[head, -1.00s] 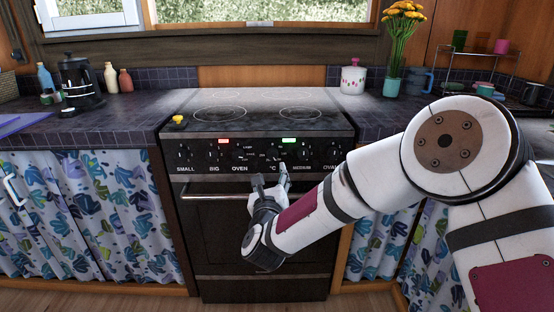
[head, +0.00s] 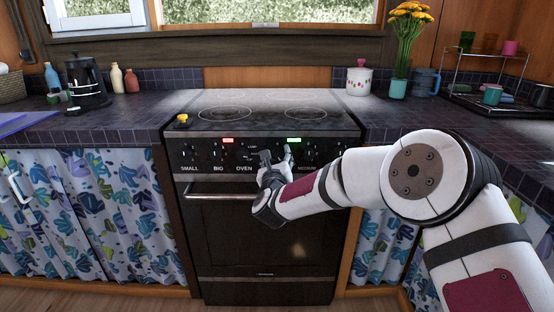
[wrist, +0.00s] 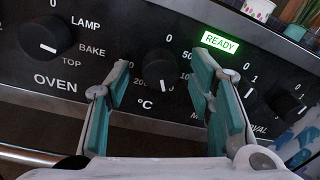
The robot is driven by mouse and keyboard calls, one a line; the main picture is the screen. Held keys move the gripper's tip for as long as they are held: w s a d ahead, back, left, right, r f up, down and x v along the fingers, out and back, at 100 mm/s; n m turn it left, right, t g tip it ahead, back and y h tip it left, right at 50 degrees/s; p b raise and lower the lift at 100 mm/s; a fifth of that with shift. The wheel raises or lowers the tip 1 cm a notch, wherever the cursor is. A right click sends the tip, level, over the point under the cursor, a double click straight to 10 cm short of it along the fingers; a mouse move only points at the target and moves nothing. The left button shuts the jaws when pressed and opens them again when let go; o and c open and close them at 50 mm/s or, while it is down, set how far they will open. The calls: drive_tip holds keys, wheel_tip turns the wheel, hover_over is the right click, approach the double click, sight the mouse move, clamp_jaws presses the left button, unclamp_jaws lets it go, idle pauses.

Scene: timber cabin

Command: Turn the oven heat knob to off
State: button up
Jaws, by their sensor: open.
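The oven heat knob (wrist: 158,70), marked °C, is a dark round dial on the black control panel. Its white mark points downward, away from the 0 above it. My gripper (wrist: 163,66) is open, with one teal-padded finger on each side of this knob. I cannot tell whether the fingers touch it. In the head view my gripper (head: 276,156) is at the panel of the black oven (head: 262,236) and hides the knob. The oven function knob (wrist: 45,37), with LAMP, BAKE and TOP labels, is left of the fingers.
A green READY light (wrist: 220,42) is lit above the right finger. Another knob (wrist: 285,104) is farther right. The oven handle (head: 218,197) runs below the panel. A yellow object (head: 182,120) sits on the stove's left corner. The hob (head: 262,108) is otherwise clear.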

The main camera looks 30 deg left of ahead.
clamp_jaws()
